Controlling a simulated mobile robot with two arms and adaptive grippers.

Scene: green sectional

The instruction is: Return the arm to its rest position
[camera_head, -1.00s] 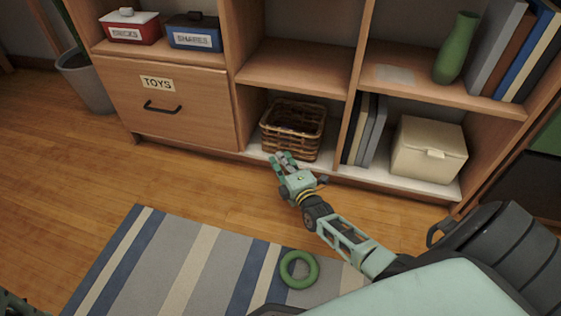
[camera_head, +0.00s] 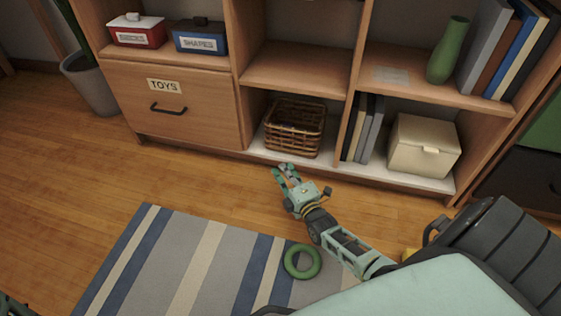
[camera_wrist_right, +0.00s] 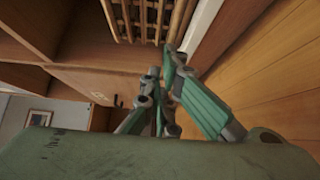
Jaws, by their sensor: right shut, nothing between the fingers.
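My right gripper (camera_head: 284,173) is shut and empty. It is above the wooden floor, just in front of the shelf unit's lower edge, in the head view. Its fingers also show in the right wrist view (camera_wrist_right: 165,75), with the wicker basket at the top of that picture. My right arm reaches out from the lower right, over the floor beside the striped rug. At the lower left corner of the head view a small dark part of my left arm shows, but its fingers cannot be made out.
The shelf unit (camera_head: 240,82) holds a wicker basket (camera_head: 294,128), a cream box (camera_head: 423,146), books and a green vase (camera_head: 447,50). A closed TOYS drawer (camera_head: 180,105) is at left. A green ring (camera_head: 303,262) lies on the striped rug (camera_head: 190,262). The floor left of my gripper is clear.

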